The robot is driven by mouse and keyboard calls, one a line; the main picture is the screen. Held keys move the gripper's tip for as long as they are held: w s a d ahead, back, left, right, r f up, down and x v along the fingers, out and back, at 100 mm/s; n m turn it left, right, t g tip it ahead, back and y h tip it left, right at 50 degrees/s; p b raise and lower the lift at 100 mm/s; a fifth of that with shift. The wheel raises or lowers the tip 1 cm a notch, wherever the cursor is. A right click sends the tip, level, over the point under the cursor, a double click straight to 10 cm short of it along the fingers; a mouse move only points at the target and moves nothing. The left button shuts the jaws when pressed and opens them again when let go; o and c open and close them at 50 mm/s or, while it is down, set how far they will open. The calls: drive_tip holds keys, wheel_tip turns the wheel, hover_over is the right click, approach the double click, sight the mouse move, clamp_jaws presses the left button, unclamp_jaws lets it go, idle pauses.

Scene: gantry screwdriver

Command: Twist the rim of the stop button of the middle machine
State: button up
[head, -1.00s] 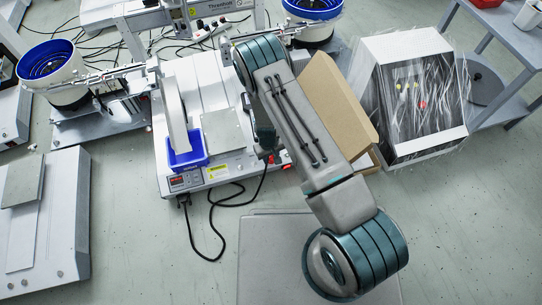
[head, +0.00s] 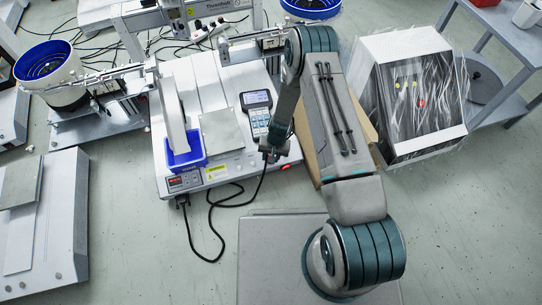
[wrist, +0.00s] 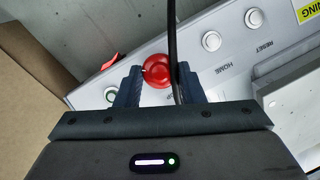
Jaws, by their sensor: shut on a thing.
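The middle machine (head: 205,83) is a white gantry unit with a sloped front panel. Its round red stop button (wrist: 157,72) sits on that panel in the wrist view. My gripper (wrist: 160,78) is shut on the button, with one dark finger on each side of its rim. A black cable (wrist: 172,45) runs past the button, close to the right finger. In the head view my gripper (head: 272,150) is at the panel's right end and hides the button.
A handheld pendant (head: 258,112) lies on the machine beside my arm. A blue bin (head: 186,158) hangs at the front. A red switch (wrist: 109,61) and white HOME (wrist: 211,41) and RESET (wrist: 254,18) buttons flank the stop button. A cardboard box (wrist: 35,65) stands close by.

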idle(0.3)
drive_tip(key=o, duration=1)
wheel_tip(320, 180, up, 14)
drive_tip(key=d+p, duration=0.2)
drive_tip(key=p, duration=0.3)
drive_tip(key=shift+d+f+p, duration=0.15)
drive_tip(key=shift+f+p, duration=0.05)
drive_tip(key=shift+p, duration=0.1)
